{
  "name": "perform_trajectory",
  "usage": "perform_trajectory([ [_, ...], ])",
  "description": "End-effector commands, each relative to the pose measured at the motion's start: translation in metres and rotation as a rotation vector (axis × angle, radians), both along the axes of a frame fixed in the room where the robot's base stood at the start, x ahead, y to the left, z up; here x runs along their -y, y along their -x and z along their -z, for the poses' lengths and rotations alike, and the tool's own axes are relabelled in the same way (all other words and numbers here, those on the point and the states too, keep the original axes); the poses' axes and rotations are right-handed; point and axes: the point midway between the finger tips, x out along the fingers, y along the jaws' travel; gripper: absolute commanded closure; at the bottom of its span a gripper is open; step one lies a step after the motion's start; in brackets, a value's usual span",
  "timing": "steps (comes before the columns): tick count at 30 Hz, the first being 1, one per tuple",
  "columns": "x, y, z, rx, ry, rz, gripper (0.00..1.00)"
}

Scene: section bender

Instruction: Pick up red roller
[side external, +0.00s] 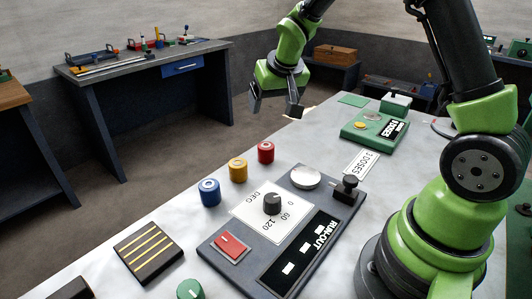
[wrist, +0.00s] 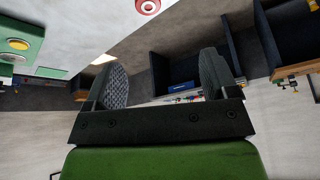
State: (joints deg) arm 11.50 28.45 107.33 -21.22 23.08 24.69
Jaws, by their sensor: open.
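The red roller (side external: 266,152) stands upright on the white table top, at the far end of a row with a yellow roller (side external: 237,169) and a blue roller (side external: 209,191). In the wrist view the red roller (wrist: 148,5) shows at the top edge, partly cut off. My gripper (side external: 274,108) is open and empty, raised above and beyond the red roller, apart from it. In the wrist view its two fingers (wrist: 165,82) stand wide apart with nothing between them.
A control panel (side external: 223,247) with a dial, red switch and black knob lies right of the rollers. A green box (side external: 362,130) stands further back, and a dark slotted block (side external: 148,250) at the front left.

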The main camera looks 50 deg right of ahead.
Motion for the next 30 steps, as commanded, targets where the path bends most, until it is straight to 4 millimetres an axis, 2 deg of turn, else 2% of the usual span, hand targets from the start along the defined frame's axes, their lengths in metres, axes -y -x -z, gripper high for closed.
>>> perform_trajectory([
  [1, 0.008, -0.008, 0.023, -0.023, 0.003, 0.003, 0.2],
  [3, 0.016, -0.016, 0.046, -0.036, 0.008, 0.004, 0.2],
  [7, 0.024, -0.023, 0.078, -0.054, 0.01, 0.003, 0.2],
  [18, 0.035, -0.037, 0.125, -0.063, 0.009, 0.0, 0.2],
  [26, 0.039, -0.044, 0.143, -0.062, 0.01, 0.0, 0.2],
  [30, 0.046, -0.051, 0.16, -0.063, 0.009, 0.002, 0.2],
])
